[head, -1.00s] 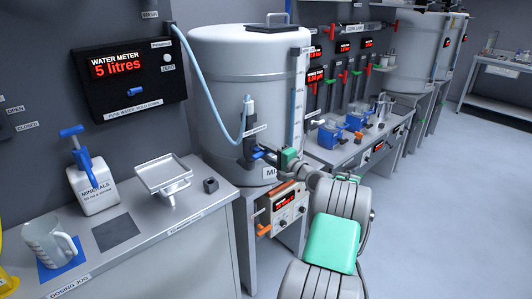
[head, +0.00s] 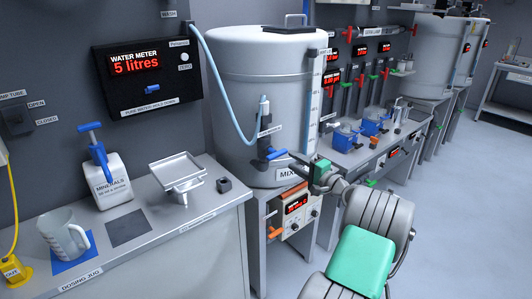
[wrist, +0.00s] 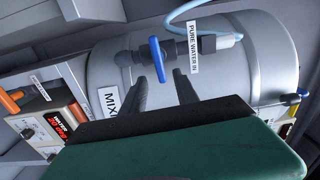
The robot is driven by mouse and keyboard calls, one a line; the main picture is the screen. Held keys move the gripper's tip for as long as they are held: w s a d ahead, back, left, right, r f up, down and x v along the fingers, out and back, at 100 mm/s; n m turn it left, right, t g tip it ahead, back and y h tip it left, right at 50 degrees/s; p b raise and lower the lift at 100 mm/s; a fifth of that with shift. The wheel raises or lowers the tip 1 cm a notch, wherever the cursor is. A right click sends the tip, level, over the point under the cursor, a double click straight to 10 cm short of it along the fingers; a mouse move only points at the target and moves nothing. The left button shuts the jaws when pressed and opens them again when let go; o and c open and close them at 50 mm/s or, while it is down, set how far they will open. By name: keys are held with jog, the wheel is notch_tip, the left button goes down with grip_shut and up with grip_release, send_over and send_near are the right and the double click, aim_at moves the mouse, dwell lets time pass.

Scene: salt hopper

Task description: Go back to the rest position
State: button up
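My gripper (head: 320,170) is at the front of the large grey mixing tank (head: 262,100), to the right of the blue-handled water inlet valve (head: 275,155). In the wrist view my gripper's two dark fingers (wrist: 163,90) are apart, with nothing seen between them. The blue valve handle (wrist: 158,60) stands beyond the fingertips and looks clear of them. The valve carries a "PURE WATER IN" label. The water meter (head: 140,75) on the wall reads 5 litres.
A bench at left holds a clear jug (head: 63,235), a minerals bottle (head: 108,182) and a small scale (head: 178,172). A control box (head: 293,210) with an orange handle sits below the tank. Blue devices (head: 345,135) stand on the right bench. Open floor (head: 475,200) lies at right.

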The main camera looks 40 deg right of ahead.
jog(key=s+a+f+n+g+y, duration=0.1)
jog(key=s+a+f+n+g, duration=0.2)
jog(key=f, duration=0.7)
jog(key=s+f+n+g, duration=0.2)
jog(key=s+f+g, duration=0.15)
jog(key=f, duration=0.65)
jog(key=s+a+f+n+g+y, duration=0.1)
jog(key=s+a+f+g, duration=0.3)
jog(key=s, duration=0.3)
jog(key=s+a+f+g, duration=0.4)
jog(key=s+a, duration=0.1)
jog(key=s, duration=0.2)
jog(key=s+a+r+n+g, duration=0.1)
jog(key=s+a+r+g, duration=0.15)
jog(key=a+r, duration=0.35)
jog(key=s+a+r+n+g, duration=0.2)
jog(key=s+a+r, duration=0.15)
jog(key=a, duration=0.35)
jog(key=w+a+r+n+t+h, duration=0.1)
jog(key=w+a+r+n, duration=0.3)
jog(key=a, duration=0.5)
jog(key=w+a+r+n+t+h+p, duration=0.1)
jog(key=w+a+r+n+t, duration=0.2)
jog(key=a+r, duration=0.6)
jog(key=shift+w+n+h, duration=0.3)
jog(key=shift+w+n, duration=0.15)
jog(key=shift+n, duration=0.25)
